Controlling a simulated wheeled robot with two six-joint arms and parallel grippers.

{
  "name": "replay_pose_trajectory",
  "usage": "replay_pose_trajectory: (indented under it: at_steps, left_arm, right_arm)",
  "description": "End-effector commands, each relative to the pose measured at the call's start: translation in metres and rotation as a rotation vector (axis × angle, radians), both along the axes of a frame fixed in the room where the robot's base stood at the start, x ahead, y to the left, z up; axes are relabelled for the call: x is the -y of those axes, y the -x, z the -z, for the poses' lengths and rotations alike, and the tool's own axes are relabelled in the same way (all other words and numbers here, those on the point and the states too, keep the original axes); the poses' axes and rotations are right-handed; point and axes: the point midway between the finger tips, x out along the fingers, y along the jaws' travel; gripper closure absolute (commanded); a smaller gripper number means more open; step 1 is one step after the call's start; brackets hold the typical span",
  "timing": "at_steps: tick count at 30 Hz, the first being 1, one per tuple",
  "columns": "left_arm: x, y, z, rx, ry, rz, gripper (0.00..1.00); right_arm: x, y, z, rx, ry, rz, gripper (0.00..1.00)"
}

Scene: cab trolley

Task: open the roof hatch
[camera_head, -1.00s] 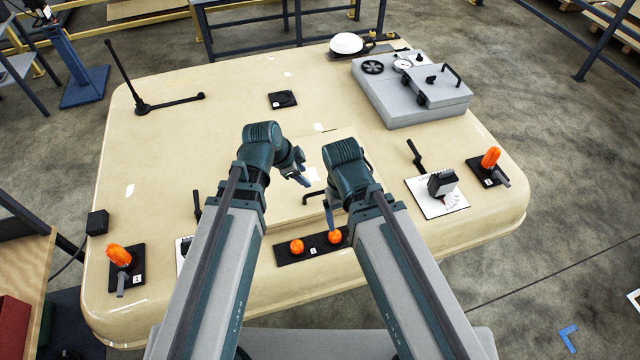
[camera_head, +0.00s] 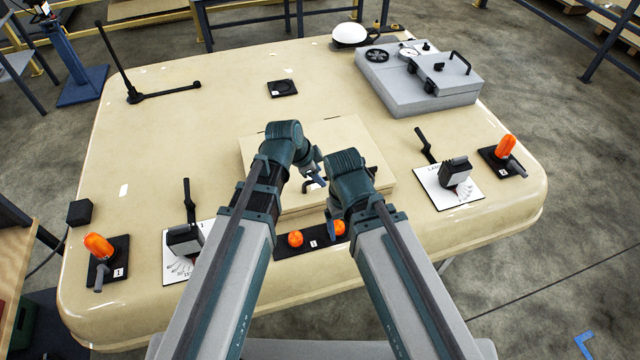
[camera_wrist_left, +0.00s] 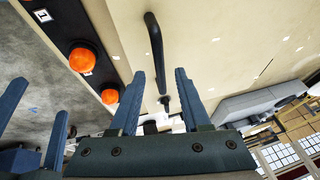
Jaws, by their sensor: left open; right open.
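The roof hatch (camera_head: 350,135) is a cream square panel in the middle of the cream roof, looking flat or nearly flat. Its black bar handle (camera_head: 313,186) is partly hidden by my arms in the head view. In the left wrist view, the handle (camera_wrist_left: 154,45) runs toward the gap between the fingers of my left gripper (camera_wrist_left: 160,72). That gripper, also in the head view (camera_head: 318,178), is open and close to the handle; contact cannot be told. My right gripper (camera_head: 330,218) is open, lower and nearer the front edge, beside the orange knobs; its fingers show in the left wrist view (camera_wrist_left: 34,112).
A black strip with two orange knobs (camera_head: 295,239) lies in front of the hatch. Levers on white plates (camera_head: 440,180) and orange lamps (camera_head: 98,246) flank it. A grey box unit (camera_head: 410,100) stands back right. The roof behind the hatch is mostly clear.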

Motion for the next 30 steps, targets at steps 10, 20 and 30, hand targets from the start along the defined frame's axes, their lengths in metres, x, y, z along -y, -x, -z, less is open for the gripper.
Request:
replay_pose_trajectory:
  at_steps: [10,20,30]
  left_arm:
    - [0.0053,-0.0047,0.0143,0.0,0.0,0.0,0.53]
    - [0.005,-0.0046,0.0142,0.0,0.0,0.0,0.93]
    - [0.0049,-0.0046,0.0142,0.0,0.0,0.0,1.0]
  right_arm:
    - [0.0001,0.0,0.0143,0.0,0.001,-0.004,0.12]
    - [0.0,0.0,0.0141,0.0,0.001,-0.004,0.12]
    - [0.0,0.0,0.0142,0.0,0.001,-0.004,0.12]
